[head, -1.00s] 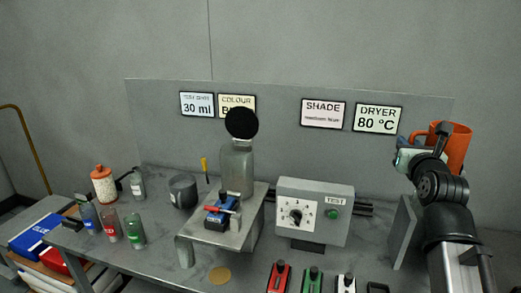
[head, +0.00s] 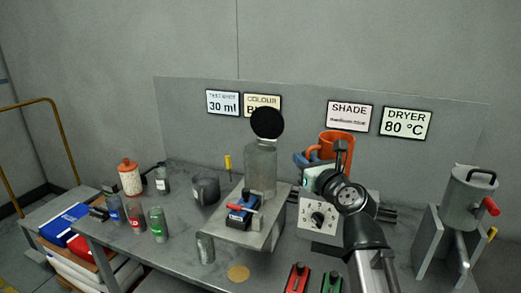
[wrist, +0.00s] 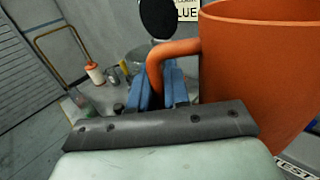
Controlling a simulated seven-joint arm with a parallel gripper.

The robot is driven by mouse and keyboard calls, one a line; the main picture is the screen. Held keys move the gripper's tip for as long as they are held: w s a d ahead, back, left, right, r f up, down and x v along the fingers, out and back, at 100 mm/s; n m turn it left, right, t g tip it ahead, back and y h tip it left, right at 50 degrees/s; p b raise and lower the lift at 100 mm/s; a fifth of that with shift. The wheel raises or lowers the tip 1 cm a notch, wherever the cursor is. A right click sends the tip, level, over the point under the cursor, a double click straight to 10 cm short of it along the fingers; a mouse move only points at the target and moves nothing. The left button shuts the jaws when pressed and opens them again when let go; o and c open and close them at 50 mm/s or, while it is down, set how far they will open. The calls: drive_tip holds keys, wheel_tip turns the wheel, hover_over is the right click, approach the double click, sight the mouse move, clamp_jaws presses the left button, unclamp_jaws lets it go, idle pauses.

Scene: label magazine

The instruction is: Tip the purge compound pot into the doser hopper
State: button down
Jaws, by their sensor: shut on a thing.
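My gripper (head: 316,158) is shut on the handle of an orange pot (head: 337,142), which I take as the purge compound pot. The pot is upright and raised above the grey control box, right of the hopper. In the wrist view the pot (wrist: 262,70) fills the right side, its handle between my blue fingers (wrist: 160,92); its contents are hidden. The doser hopper (head: 260,168) is a clear grey cylinder on a metal stand, with its round black lid (head: 267,123) swung up. The pot and hopper are apart.
The control box (head: 318,215) with a dial is partly behind my arm. A grey canister (head: 470,198) with a red handle stands at right. A dark cup (head: 206,189), several small bottles and a red-capped white bottle (head: 130,178) stand left of the hopper.

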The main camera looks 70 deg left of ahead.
drive_tip(key=s+a+f+n+g+h, duration=0.2)
drive_tip(key=s+a+n+g, duration=0.3)
drive_tip(key=s, duration=0.7)
drive_tip(key=s+a+f+n+g+h, duration=0.3)
drive_tip(key=s+a+g, duration=0.4)
drive_tip(key=s, duration=0.5)
drive_tip(key=shift+a+f+n+g, duration=0.15)
drive_tip(key=shift+f+n+g, duration=0.15)
drive_tip(key=shift+n+g, duration=0.65)
drive_tip(key=w+a+r+m+y, duration=0.1)
drive_tip(key=w+r+m+y, duration=0.4)
drive_tip(key=r+m, duration=0.5)
drive_tip(key=shift+w+a+r+g, duration=0.2)
drive_tip(key=shift+w+r+g, duration=0.15)
drive_tip(key=shift+w, duration=0.4)
drive_tip(key=shift+w+a+r+m+t+y, duration=0.1)
drive_tip(key=shift+w+r+m+t+y, duration=0.3)
drive_tip(key=shift+m, duration=0.45)
drive_tip(key=shift+w+a+r+m+t+y, duration=0.1)
drive_tip(key=shift+r+m+t+y, duration=0.1)
drive_tip(key=shift+r+m+y, duration=0.45)
drive_tip(key=shift+w+a+r+m+t+y+p, duration=0.1)
drive_tip(key=shift+w+r+m+t+y, duration=0.3)
drive_tip(key=shift+m, duration=0.45)
drive_tip(key=shift+w+a+r+m+t+y+p, duration=0.1)
drive_tip(key=shift+w+r+m+t+y, duration=0.3)
drive_tip(key=shift+m, duration=0.45)
drive_tip(key=shift+w+r+m+t+y+p, duration=0.15)
drive_tip(key=shift+w+r+m+t, duration=0.15)
drive_tip(key=shift+r+m, duration=0.4)
